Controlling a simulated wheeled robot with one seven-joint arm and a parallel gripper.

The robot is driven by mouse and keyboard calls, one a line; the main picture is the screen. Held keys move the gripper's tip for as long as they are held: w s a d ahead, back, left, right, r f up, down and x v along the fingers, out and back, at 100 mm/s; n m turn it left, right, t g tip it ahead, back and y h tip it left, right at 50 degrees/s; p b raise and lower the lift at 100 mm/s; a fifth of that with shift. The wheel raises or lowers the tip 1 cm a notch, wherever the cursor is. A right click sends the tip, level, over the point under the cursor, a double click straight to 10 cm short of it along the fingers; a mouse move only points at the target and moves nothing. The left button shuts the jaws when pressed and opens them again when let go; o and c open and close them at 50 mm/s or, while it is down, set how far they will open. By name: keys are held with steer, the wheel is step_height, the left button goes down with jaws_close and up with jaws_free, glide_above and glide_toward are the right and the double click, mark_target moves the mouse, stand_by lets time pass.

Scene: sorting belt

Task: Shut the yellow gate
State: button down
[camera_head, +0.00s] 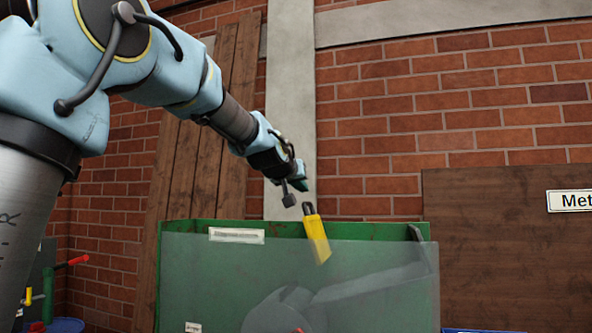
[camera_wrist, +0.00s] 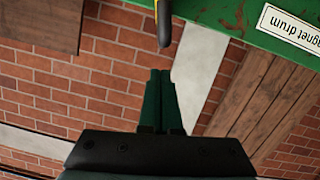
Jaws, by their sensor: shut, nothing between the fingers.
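A yellow lever (camera_head: 317,240) with a dark grey tip stands at the green machine housing (camera_head: 190,235) in the head view, leaning slightly. My gripper (camera_head: 303,186) is just above and slightly left of the lever's tip. In the wrist view my gripper (camera_wrist: 160,74) has its two green fingers together, with nothing between them. The lever's dark tip (camera_wrist: 164,25) is straight ahead of the fingertips there, with a small gap showing.
A see-through panel (camera_head: 210,285) covers the front of the housing. A "Magnet drum" label (camera_wrist: 290,27) is on the green wall in the wrist view. A brown board (camera_head: 485,235) stands at the right. A red-handled lever (camera_head: 72,262) shows at the far left.

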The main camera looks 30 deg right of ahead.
mark_target(313, 224)
steer(key=shift+s+d+f, duration=0.1)
steer(key=shift+d+f, duration=0.05)
steer(key=shift+f, duration=0.8)
steer(key=shift+f, duration=0.1)
steer(key=f, duration=0.2)
steer(key=s+d+f+b, duration=0.1)
steer(key=f, duration=0.2)
steer(key=s+d+f+b, duration=0.1)
steer(key=f, duration=0.2)
steer(key=shift+f, duration=0.1)
